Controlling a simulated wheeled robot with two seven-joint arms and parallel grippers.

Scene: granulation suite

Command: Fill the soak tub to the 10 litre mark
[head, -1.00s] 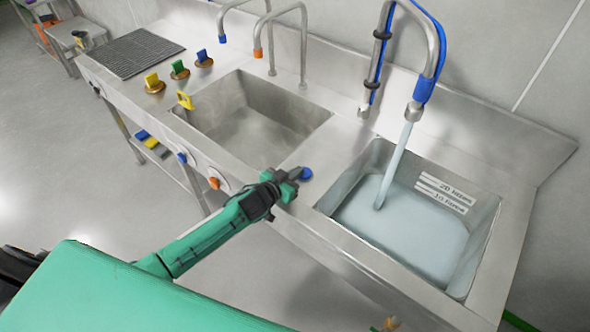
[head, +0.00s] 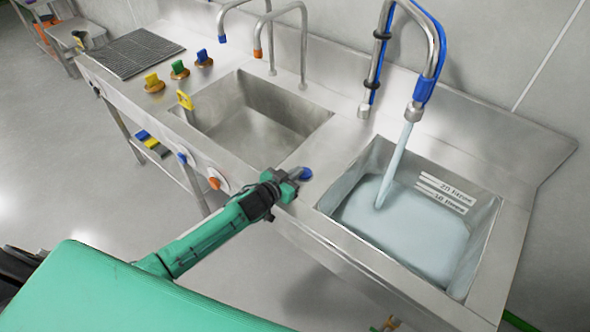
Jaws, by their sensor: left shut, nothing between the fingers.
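The soak tub (head: 485,245) is the right-hand steel basin, with pale blue water (head: 405,228) in it. A stream of water (head: 397,160) runs into it from the blue-sleeved spout (head: 415,112). Two white level labels (head: 447,192) are on its back wall, the upper reading 20 litres and the lower 10 litres. The water's far edge lies close below the lower label; the exact gap is hard to tell. My left gripper (head: 294,182) is shut and empty, close beside a blue knob (head: 306,174) on the front ledge; I cannot tell whether they touch. My right gripper is out of view.
An empty second basin (head: 262,118) lies to the left, under two thin taps. Yellow, green and blue handles (head: 180,69) and a drain grid (head: 130,52) are farther left. A blue and an orange knob (head: 214,183) sit on the front panel. The floor in front is clear.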

